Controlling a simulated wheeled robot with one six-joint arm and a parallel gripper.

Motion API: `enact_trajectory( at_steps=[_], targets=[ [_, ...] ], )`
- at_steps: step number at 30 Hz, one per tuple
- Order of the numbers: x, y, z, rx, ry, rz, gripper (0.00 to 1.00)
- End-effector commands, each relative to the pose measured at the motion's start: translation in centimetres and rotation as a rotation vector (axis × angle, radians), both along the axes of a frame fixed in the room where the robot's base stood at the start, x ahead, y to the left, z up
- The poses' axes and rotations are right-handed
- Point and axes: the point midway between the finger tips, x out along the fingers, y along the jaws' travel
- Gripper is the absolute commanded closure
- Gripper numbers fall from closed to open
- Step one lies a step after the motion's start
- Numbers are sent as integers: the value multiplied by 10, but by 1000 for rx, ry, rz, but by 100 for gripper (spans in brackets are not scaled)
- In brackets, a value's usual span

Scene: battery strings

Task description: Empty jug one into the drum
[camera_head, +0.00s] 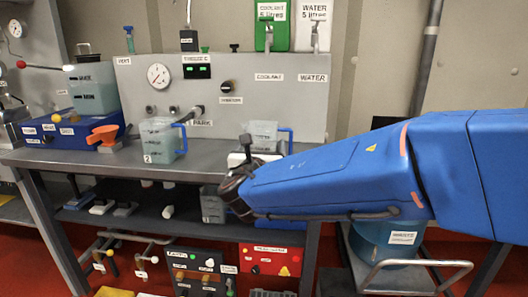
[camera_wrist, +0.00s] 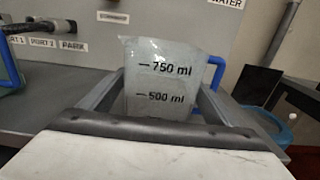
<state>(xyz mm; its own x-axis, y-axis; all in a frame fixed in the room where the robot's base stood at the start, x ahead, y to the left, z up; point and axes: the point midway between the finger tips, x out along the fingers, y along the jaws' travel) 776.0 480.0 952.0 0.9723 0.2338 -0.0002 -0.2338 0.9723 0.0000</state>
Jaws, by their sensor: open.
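A clear jug with a blue handle (camera_head: 264,132) stands on the grey bench in front of my gripper. In the wrist view this jug (camera_wrist: 160,72) shows 750 ml and 500 ml marks. No number on it is visible, and I cannot tell how much it holds. My gripper (camera_wrist: 158,98) is open, with one finger at each side of the jug; I cannot tell whether they touch it. In the head view my gripper (camera_head: 258,150) partly hides the jug's lower part. The blue drum (camera_head: 385,242), labelled WASTE, stands low at the right, partly behind my arm.
Another jug, marked 2 (camera_head: 160,142), stands on the bench to the left, near a hose nozzle. A grey panel (camera_head: 270,92) with gauge and labels rises behind the bench. A metal handrail (camera_head: 420,264) is before the drum.

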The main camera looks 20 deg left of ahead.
Motion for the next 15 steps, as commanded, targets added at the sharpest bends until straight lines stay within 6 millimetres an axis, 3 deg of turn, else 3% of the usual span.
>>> enact_trajectory(
  at_steps=[2,3,9,15],
  targets=[
    [0,0,0,0,0,0,17],
    [0,0,0,0,0,0,22],
    [0,0,1,1,-2,0,66],
    [0,0,4,1,-2,0,66]
  ],
)
